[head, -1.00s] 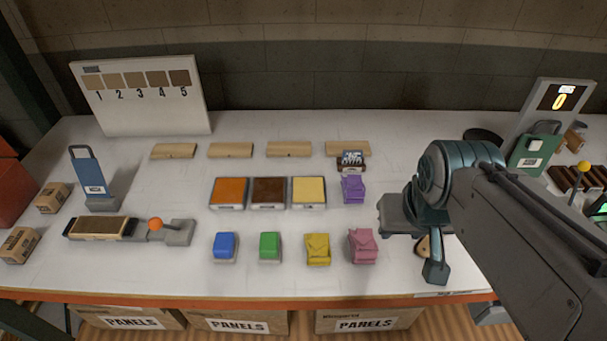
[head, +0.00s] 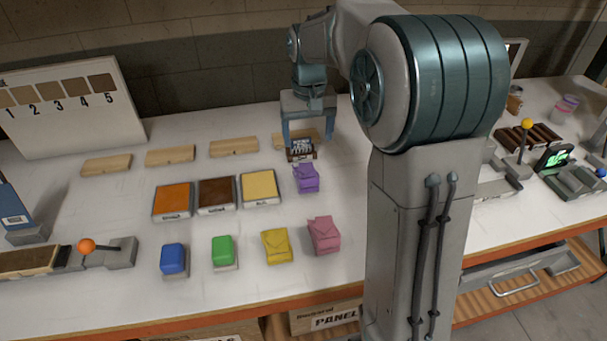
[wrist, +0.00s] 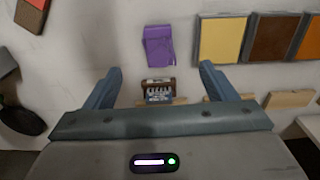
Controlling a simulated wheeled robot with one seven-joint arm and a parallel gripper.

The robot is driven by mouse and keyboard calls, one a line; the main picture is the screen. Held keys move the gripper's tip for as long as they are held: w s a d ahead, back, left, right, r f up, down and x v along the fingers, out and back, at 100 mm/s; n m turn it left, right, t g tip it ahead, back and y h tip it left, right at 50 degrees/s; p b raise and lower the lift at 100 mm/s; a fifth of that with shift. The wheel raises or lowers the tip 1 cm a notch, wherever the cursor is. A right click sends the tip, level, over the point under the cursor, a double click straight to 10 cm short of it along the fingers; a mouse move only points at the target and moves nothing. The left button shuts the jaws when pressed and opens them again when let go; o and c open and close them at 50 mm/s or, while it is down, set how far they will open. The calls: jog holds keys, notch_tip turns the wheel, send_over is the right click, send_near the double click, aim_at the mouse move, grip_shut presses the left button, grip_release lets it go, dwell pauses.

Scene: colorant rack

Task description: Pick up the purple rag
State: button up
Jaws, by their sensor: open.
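The purple rag (head: 306,178) lies folded on the white table, right of the yellow pad and just in front of a small dark labelled box (head: 300,150). It also shows in the wrist view (wrist: 158,45), beyond my fingertips. My gripper (head: 308,145) is open and points down near the back of the table, around or above the labelled box, behind the rag. In the wrist view my two fingers (wrist: 160,78) are wide apart, with the labelled box showing between them. Nothing is held.
Orange (head: 173,200), brown (head: 217,194) and yellow (head: 258,187) pads stand left of the rag. A pink rag (head: 323,234) and a yellow rag (head: 277,245) lie in front. Wooden blocks (head: 234,147) line the back. My arm hides the table's right part.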

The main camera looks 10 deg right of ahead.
aim_at(306, 171)
jog(key=w+f, duration=0.1)
jog(key=f, duration=0.6)
jog(key=w+f, duration=0.1)
jog(key=f, duration=0.2)
jog(key=shift+w+f, duration=0.35)
jog(key=shift+f, duration=0.05)
jog(key=shift+w+d+f+p, duration=0.2)
jog(key=shift+f+p, duration=0.25)
jog(key=shift+f, duration=0.85)
jog(key=shift+w+d+f+p, duration=0.15)
jog(key=shift+f+p, duration=0.25)
jog(key=shift+f, duration=0.9)
jog(key=shift+a, duration=0.1)
jog(key=c, duration=1.1)
